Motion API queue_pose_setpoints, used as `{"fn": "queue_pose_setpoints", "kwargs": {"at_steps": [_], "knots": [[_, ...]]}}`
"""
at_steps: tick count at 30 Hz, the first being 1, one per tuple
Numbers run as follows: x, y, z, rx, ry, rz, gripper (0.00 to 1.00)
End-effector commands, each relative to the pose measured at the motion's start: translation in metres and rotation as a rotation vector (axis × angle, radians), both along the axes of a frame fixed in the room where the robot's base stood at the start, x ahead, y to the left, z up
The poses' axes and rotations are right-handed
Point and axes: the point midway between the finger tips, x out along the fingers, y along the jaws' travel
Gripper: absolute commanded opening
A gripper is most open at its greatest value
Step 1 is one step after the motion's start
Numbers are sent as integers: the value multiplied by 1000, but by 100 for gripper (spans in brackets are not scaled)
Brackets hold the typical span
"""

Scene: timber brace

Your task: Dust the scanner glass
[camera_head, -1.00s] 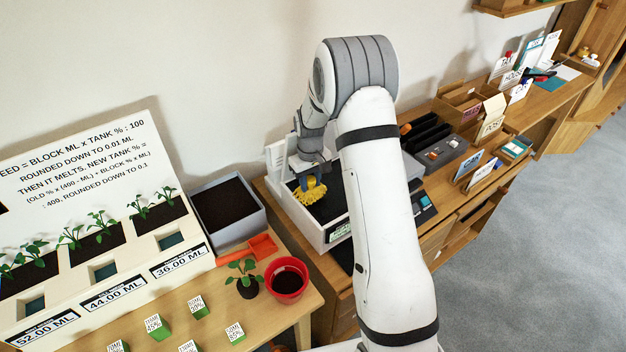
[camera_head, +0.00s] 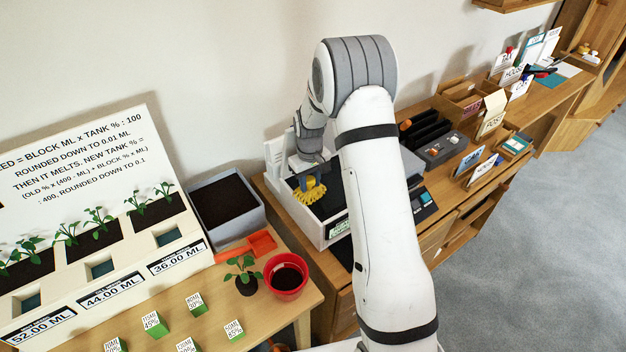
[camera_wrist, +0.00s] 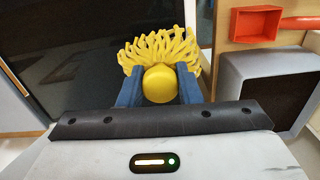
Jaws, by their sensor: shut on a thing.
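My gripper (camera_wrist: 160,92) is shut on a yellow duster (camera_wrist: 158,48), with blue fingers on both sides of its round yellow knob. In the head view my gripper (camera_head: 305,174) holds the duster (camera_head: 311,191) low over the scanner's dark glass (camera_head: 330,203). The duster's strands spread out flat, and they look to be at or on the glass; the exact contact is hidden. The scanner (camera_head: 310,228) is a white-framed box on the wooden desk. My arm hides its right part. In the wrist view the dark glass (camera_wrist: 70,50) fills the left side.
A grey soil bin (camera_head: 228,205), an orange scoop (camera_head: 262,242) and a red pot (camera_head: 287,278) stand left of the scanner. A planter board (camera_head: 90,240) is further left. Card holders and boxes (camera_head: 470,100) crowd the desk to the right.

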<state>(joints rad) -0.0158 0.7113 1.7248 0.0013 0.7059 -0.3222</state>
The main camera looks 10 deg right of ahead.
Motion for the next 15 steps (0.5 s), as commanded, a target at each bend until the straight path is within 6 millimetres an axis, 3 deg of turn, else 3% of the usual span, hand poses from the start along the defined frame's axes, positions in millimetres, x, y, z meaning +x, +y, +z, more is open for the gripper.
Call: {"fn": "queue_pose_setpoints", "kwargs": {"at_steps": [15], "knots": [[16, -35, 3, 0, -5, -5, 4]]}}
